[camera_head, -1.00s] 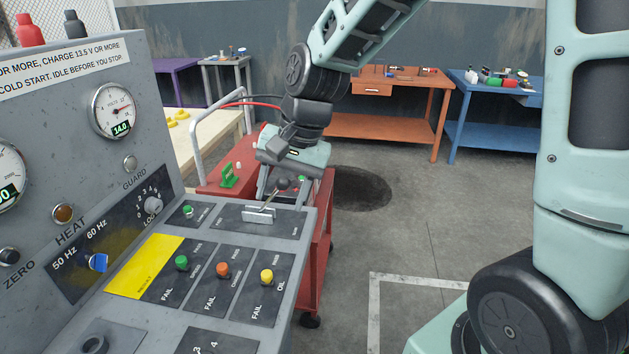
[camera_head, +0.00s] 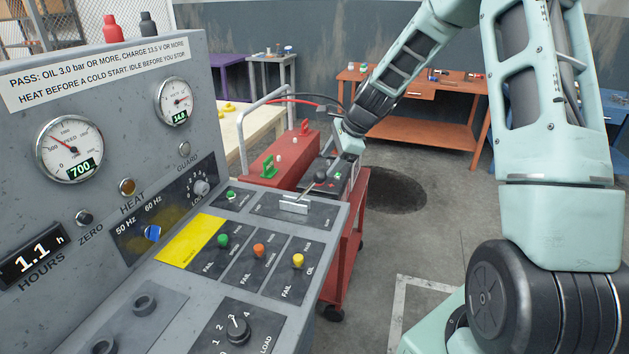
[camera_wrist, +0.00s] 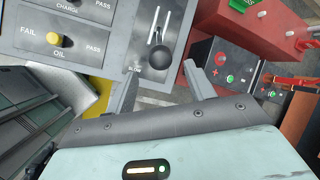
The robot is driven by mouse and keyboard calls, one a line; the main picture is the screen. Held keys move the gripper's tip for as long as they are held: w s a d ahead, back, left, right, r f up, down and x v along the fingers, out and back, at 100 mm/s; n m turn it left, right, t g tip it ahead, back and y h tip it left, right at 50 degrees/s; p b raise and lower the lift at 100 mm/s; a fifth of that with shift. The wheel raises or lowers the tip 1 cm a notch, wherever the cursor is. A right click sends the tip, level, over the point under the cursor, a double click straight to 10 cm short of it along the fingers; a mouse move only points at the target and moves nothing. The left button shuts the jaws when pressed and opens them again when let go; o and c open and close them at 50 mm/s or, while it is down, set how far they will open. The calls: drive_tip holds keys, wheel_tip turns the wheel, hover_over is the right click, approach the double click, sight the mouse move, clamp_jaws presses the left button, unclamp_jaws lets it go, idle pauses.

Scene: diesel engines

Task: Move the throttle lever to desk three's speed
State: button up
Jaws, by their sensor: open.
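The throttle lever (camera_head: 320,176) is a thin metal rod with a round black knob, standing in a slotted panel on the grey console's right side. In the wrist view its knob (camera_wrist: 159,58) lies near the "SLOW" end of the slot. My gripper (camera_wrist: 162,78) is open, with the knob in line with the gap between its fingers, just beyond the tips. I see no grip on it. In the head view my gripper is near the lever, its fingers hard to make out. The speed gauge (camera_head: 69,149) reads 700.
The console holds green, orange and yellow toggles (camera_head: 259,251), a load dial (camera_head: 238,330) and a 50/60 Hz switch (camera_head: 152,233). A red cart (camera_head: 291,152) with a battery stands close behind the lever. Workbenches (camera_head: 418,133) stand farther back. Floor right of the console is partly clear.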

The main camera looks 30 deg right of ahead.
sight(314, 183)
drive_tip(key=p+x, duration=0.2)
drive_tip(key=x, duration=0.8)
drive_tip(key=shift+w+f, duration=0.1)
drive_tip(key=shift+f, duration=0.05)
